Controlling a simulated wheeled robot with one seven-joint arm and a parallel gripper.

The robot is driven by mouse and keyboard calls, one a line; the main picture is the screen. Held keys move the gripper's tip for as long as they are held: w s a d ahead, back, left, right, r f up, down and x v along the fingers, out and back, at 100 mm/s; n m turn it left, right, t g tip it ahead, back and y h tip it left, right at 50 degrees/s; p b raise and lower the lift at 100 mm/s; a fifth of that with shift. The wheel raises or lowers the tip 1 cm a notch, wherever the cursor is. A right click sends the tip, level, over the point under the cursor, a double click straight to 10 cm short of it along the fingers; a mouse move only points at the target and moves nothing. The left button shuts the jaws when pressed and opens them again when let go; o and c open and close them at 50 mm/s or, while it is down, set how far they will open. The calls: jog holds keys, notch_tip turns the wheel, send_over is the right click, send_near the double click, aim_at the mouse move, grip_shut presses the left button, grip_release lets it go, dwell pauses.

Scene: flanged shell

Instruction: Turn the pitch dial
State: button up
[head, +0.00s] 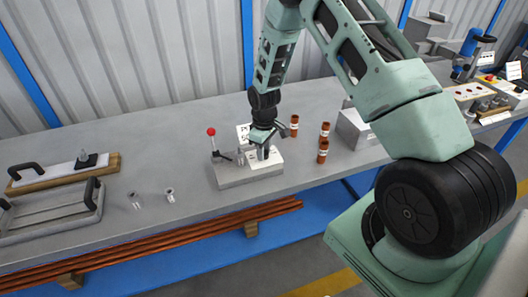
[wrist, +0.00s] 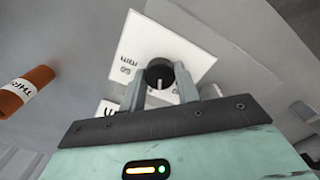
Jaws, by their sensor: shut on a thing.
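The pitch dial (wrist: 159,72) is a round black knob with a pale pointer line, on a white marked plate (wrist: 188,47) in the wrist view. My gripper (wrist: 162,88) is shut on the dial, with one finger on each side of it. In the head view my gripper (head: 263,150) reaches down onto the grey block (head: 236,177) that carries the plate, and it mostly hides the dial there.
A red-knobbed lever (head: 212,133) stands at the block's left. Several brown labelled cylinders, one of them here (head: 294,125), stand to the right. Two small metal pieces (head: 169,195) and handled trays (head: 55,210) lie left. The bench (head: 140,150) has bare room between.

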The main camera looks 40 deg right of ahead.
jog(key=m, duration=0.4)
jog(key=shift+m+b, duration=0.4)
dwell(0.4)
jog(key=o, duration=1)
jog(key=shift+c, duration=0.2)
jog(key=shift+r, duration=0.1)
notch_tip(320, 180, up, 17)
jog(key=b, duration=0.2)
jog(key=shift+r, duration=0.15)
